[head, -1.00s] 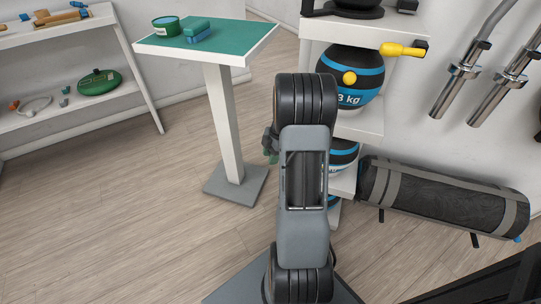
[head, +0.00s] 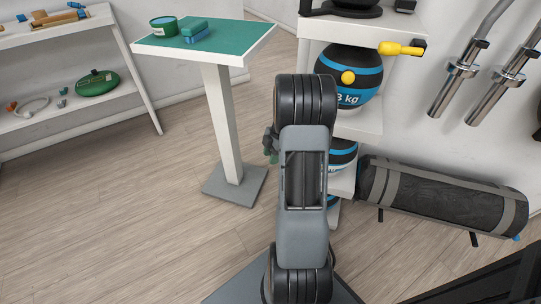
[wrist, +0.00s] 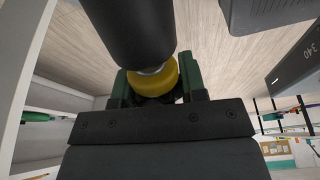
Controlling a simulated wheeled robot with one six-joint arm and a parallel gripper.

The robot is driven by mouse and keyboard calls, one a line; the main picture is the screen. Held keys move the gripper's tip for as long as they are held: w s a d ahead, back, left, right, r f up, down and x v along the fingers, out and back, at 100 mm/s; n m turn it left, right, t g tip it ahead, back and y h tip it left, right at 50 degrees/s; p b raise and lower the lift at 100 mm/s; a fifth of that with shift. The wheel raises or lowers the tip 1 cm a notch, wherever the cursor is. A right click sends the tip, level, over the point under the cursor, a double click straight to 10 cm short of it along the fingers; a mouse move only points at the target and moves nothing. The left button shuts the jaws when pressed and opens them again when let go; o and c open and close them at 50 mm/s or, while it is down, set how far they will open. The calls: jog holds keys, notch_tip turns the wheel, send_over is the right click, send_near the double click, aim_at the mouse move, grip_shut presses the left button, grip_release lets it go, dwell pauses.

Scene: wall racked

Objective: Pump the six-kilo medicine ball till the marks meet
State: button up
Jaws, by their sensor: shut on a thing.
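My gripper (wrist: 155,82) has green fingers on both sides of a yellow round part (wrist: 153,80), shut on it. A thick black cylinder (wrist: 130,28) extends from this part toward the top of the wrist view. In the head view my arm hides most of the gripper. A black and blue ball marked 3 kg (head: 350,82), with a yellow knob (head: 348,77), sits on the rack. Another black and blue ball (head: 342,156) is on the shelf below, partly behind my arm; its weight is not readable. No six-kilo label or meeting marks are visible.
The white rack (head: 366,124) stands close to my arm. A rolled dark mat (head: 440,200) lies right, below metal bars (head: 463,75). A green-topped stand (head: 245,38) is left. Floor at left is clear.

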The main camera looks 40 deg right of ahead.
jog(key=shift+a, duration=0.1)
dwell(0.4)
jog(key=shift+w+a+r, duration=0.1)
jog(key=shift+a+r, duration=0.05)
jog(key=shift+a, duration=0.2)
jog(key=w+a+r, duration=0.1)
jog(key=a+r, duration=0.1)
jog(key=a, duration=0.4)
jog(key=shift+w+a+p, duration=0.2)
jog(key=shift+a+p, duration=0.1)
jog(key=shift+r, duration=0.1)
dwell(0.6)
